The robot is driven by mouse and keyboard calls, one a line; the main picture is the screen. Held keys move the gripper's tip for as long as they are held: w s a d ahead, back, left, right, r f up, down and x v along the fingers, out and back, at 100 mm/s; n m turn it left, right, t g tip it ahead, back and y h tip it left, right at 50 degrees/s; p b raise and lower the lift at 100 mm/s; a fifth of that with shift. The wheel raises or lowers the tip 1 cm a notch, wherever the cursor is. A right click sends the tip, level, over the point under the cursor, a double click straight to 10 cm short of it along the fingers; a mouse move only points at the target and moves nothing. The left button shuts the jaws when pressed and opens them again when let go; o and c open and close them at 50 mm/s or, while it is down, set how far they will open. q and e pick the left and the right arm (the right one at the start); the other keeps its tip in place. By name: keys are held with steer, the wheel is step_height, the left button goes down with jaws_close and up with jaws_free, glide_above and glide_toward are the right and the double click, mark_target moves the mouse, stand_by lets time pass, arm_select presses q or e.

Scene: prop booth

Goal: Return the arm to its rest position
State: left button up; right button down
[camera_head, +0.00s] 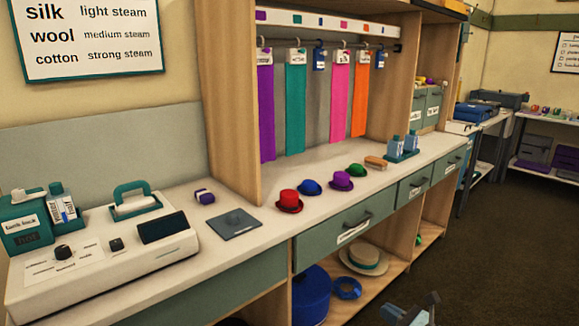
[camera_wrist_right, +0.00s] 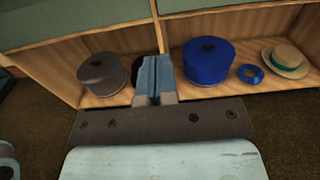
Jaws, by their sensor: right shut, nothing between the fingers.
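My right gripper (camera_head: 424,310) shows at the bottom edge of the head view, low over the dark floor in front of the counter. It is clear of the drawers and the lower shelf. In the right wrist view the same gripper (camera_wrist_right: 155,99) has its two blue fingers together, shut and empty, pointing toward the open shelf. My left gripper is not in the head view.
The counter (camera_head: 240,190) holds small hats, including a red hat (camera_head: 289,201), and a white steam machine (camera_head: 100,245). Below, a blue round box (camera_wrist_right: 209,62) and a straw hat (camera_wrist_right: 286,60) sit on the shelf. Open carpet (camera_head: 500,235) lies to the right.

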steer(key=s+a+r+m+g+h, duration=0.1)
steer(key=s+a+m+h, duration=0.1)
steer(key=s+m, duration=1.45)
steer(key=s+a+r+m+h, duration=0.1)
steer(key=s+a+m+h, duration=0.15)
steer(key=s+m, duration=1.4)
steer(key=w+a+r+m+t, duration=0.2)
steer(key=w+a+r+m, duration=0.3)
steer(key=m, duration=0.3)
arm_select(q)
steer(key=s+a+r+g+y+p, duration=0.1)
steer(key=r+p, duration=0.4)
steer(key=p, duration=1.1)
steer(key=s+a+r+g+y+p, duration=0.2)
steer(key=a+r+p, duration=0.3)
steer(key=p, duration=1.2)
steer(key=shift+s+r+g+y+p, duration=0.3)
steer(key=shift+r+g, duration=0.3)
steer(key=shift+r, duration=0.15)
arm_select(e)
steer(key=s+d+r+g+h, duration=0.1)
steer(key=s+d+r+h, duration=0.1)
steer(key=r, duration=0.3)
steer(key=s+d+r+g+h, duration=0.1)
steer(key=s+d+r+g, duration=0.1)
steer(key=r, duration=0.4)
steer(key=shift+s+r+g+h, duration=0.25)
steer(key=shift+s+g+h, duration=0.05)
steer(key=shift+h, duration=0.05)
